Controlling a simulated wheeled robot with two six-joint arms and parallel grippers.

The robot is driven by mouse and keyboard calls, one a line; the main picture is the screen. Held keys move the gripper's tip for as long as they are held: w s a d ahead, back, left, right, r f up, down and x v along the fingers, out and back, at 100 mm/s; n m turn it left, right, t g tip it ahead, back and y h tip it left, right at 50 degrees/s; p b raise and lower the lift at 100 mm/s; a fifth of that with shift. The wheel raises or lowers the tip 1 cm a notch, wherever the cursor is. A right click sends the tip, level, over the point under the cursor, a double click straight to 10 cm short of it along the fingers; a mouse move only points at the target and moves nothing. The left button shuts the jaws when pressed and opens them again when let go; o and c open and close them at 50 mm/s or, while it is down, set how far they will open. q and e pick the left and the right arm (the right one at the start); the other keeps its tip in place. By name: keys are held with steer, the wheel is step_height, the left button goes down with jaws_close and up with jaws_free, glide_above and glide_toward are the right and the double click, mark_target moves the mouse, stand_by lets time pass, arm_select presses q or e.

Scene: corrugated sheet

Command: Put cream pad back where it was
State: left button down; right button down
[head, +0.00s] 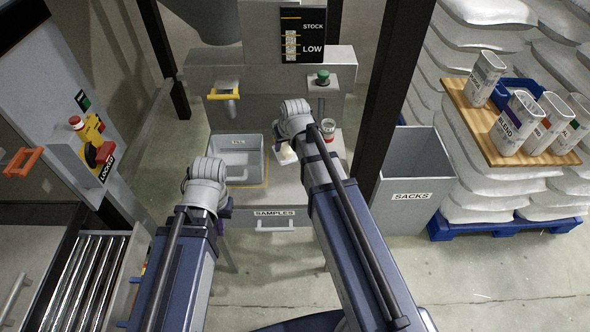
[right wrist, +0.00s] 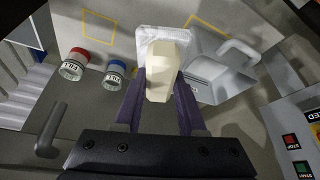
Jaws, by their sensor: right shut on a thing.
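The cream pad (right wrist: 165,62) is a pale block between the two dark fingers of my right gripper (right wrist: 162,98) in the right wrist view. The fingers are shut on it. A white, padded-looking piece (right wrist: 150,34) lies just beyond the pad; I cannot tell if they touch. In the head view my right gripper (head: 287,156) is over the sample bench, mostly hidden by its own wrist, with a pale bit showing beside it. My left gripper (head: 226,207) is in front of the bench, mostly hidden behind its wrist; its jaws cannot be made out.
A grey metal tray (head: 235,150) sits on the bench left of my right gripper. Red-topped (right wrist: 72,66) and blue-topped (right wrist: 114,70) cups stand nearby. A yellow outlined square (right wrist: 98,26) on the bench is empty. A dark post and SACKS bin (head: 415,165) stand to the right.

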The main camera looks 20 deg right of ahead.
steer(key=shift+w+d+f, duration=0.15)
steer(key=shift+w, duration=0.05)
steer(key=shift+w+d+f+b, duration=0.1)
steer(key=shift+f+b, duration=0.25)
steer(key=shift+b, duration=0.15)
steer(key=shift+n, duration=0.3)
steer(key=f+b, duration=0.4)
steer(key=w+f+b, duration=0.1)
steer(key=f+b, duration=0.3)
steer(key=d+f+b, duration=0.1)
steer(key=f+b, duration=0.3)
steer(key=shift+w+f+b, duration=0.3)
steer(key=shift+b, duration=0.05)
steer(key=shift+f, duration=0.1)
step_height(320, 180, down, 4)
steer(key=b, duration=0.3)
steer(key=shift+r+b, duration=0.25)
steer(key=shift+b, duration=0.1)
steer(key=shift+f, duration=0.15)
steer(key=c, duration=0.5)
jaws_free()
